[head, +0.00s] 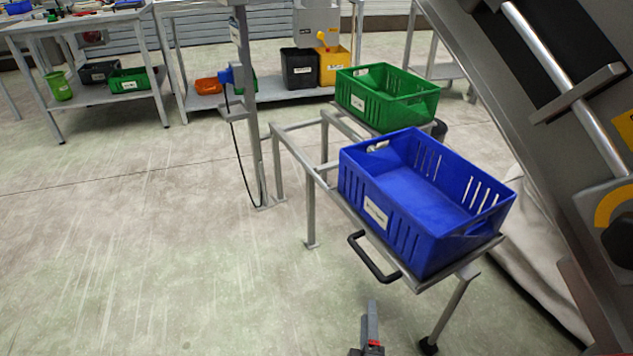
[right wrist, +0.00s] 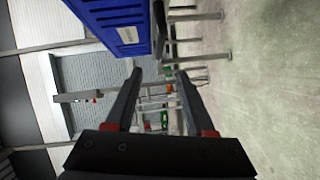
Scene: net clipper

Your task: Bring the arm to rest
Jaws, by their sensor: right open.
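My right gripper (head: 371,325) shows at the bottom edge of the head view, in front of the stand that holds the blue crate. In the right wrist view its two fingers (right wrist: 160,90) are spread apart with nothing between them. The blue crate (head: 376,213) looks empty and sits on the near end of the metal stand. It also shows at the top of the right wrist view (right wrist: 118,28), apart from the fingers. My left gripper is not in view.
A black handle (head: 374,258) sticks out from the metal stand (head: 310,200) near my right gripper. A green crate (head: 385,103) sits behind the blue one. A large machine (head: 540,80) fills the right side. The floor (head: 150,250) on the left is clear.

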